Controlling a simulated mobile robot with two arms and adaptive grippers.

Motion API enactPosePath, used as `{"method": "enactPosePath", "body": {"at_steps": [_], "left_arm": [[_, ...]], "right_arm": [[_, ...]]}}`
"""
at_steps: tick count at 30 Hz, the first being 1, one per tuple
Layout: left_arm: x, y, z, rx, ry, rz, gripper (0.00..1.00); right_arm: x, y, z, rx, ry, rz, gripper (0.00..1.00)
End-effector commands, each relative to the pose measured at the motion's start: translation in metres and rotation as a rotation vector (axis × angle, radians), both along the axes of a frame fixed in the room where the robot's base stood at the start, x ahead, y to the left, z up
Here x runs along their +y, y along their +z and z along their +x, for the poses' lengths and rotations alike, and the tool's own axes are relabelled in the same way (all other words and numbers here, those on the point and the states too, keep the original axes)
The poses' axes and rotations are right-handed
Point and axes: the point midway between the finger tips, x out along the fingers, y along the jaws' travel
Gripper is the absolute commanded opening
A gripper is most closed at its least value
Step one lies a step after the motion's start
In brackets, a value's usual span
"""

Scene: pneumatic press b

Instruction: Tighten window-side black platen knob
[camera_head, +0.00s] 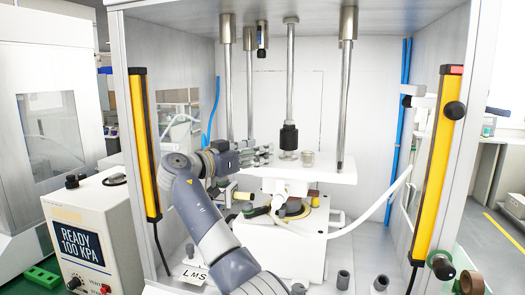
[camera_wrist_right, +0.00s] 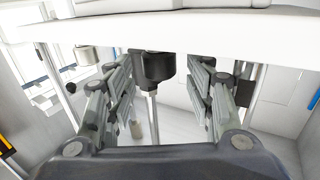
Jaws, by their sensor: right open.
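A black cylindrical knob (camera_head: 289,137) sits on a vertical metal rod, just above the white platen (camera_head: 335,172) in the press. My right gripper (camera_head: 268,155) reaches in from the left at platen height, its fingers pointing right towards the knob. In the right wrist view the jaws (camera_wrist_right: 165,95) are open and empty. The black knob (camera_wrist_right: 155,67) shows between them, further off, with its rod running down the picture. The white platen edge (camera_wrist_right: 190,35) crosses the top of that view. My left gripper is not in view.
Metal guide rods (camera_head: 343,100) stand around the platen. Yellow light bars (camera_head: 145,145) (camera_head: 438,165) flank the press opening. A white hose (camera_head: 375,207) curves at the right below the platen. A control box (camera_head: 95,235) reading READY 100 KPA stands at left.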

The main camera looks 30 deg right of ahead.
Motion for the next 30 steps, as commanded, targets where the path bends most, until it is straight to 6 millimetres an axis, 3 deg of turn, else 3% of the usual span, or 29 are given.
{"method": "enactPosePath", "body": {"at_steps": [6,12,19,26,30], "left_arm": [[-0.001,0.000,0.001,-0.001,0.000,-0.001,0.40],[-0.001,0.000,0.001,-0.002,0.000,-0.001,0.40],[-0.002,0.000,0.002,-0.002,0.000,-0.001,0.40],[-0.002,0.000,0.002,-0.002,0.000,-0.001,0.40],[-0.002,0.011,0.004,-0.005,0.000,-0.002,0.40]], "right_arm": [[0.049,0.000,-0.008,0.001,0.002,0.000,0.49],[0.079,-0.001,-0.014,0.001,0.000,0.001,0.49],[0.089,0.000,-0.017,0.001,-0.002,-0.001,0.49],[0.089,0.000,-0.017,0.001,-0.001,0.000,0.49],[0.084,-0.002,-0.010,0.022,0.033,0.015,0.49]]}}
